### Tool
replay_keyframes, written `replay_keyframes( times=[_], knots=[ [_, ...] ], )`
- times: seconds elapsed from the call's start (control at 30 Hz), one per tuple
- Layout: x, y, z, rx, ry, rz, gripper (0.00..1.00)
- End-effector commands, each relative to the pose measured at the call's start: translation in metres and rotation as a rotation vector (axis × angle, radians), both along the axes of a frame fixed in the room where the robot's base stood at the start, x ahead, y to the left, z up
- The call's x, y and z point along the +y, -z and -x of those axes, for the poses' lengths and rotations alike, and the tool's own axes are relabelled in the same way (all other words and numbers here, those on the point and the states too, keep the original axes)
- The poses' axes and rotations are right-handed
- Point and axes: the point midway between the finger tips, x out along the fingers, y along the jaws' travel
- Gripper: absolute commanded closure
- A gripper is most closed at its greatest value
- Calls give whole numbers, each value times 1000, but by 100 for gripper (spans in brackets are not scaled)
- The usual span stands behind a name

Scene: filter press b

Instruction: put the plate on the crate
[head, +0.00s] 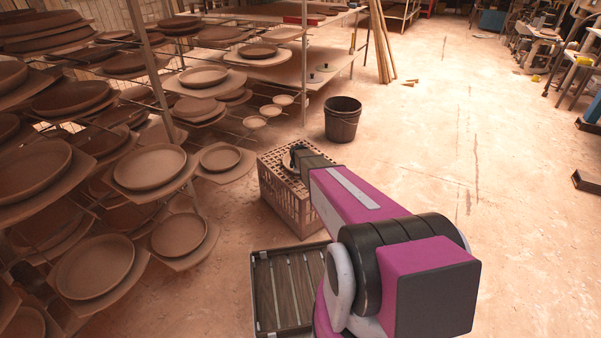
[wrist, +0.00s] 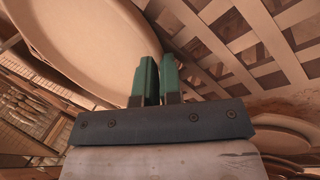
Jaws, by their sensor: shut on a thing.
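The plate (wrist: 85,40) is a large pale clay disc that fills the upper left of the wrist view. My gripper (wrist: 159,72) has two green fingers close together, shut on the plate's edge. The crate (head: 288,205) is a brownish lattice box on the floor, at the middle of the head view. Its slatted lattice (wrist: 245,40) fills the upper right of the wrist view, beside the plate. In the head view my arm reaches over the crate and hides most of the plate and fingers. I cannot tell whether the plate touches the crate.
Racks with many clay plates (head: 150,168) on boards stand along the left. A dark bucket (head: 342,120) stands behind the crate. A slatted dark tray (head: 262,290) lies in front of it. The floor to the right is open, with benches at the far right.

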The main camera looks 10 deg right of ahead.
Motion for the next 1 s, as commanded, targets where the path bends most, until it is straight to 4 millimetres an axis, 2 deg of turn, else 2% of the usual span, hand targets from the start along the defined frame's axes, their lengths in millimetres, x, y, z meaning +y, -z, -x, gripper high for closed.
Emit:
replay_keyframes(
  times=[0.3,0.4,0.77,0.87,1.0],
  knots=[
    [0,2,0,-2,0,1,100],
    [0,2,0,-1,0,0,69],
    [0,-3,1,-1,0,0,69],
    [2,-13,6,-2,0,0,69],
    [5,-37,17,-2,0,0,69]
  ],
)
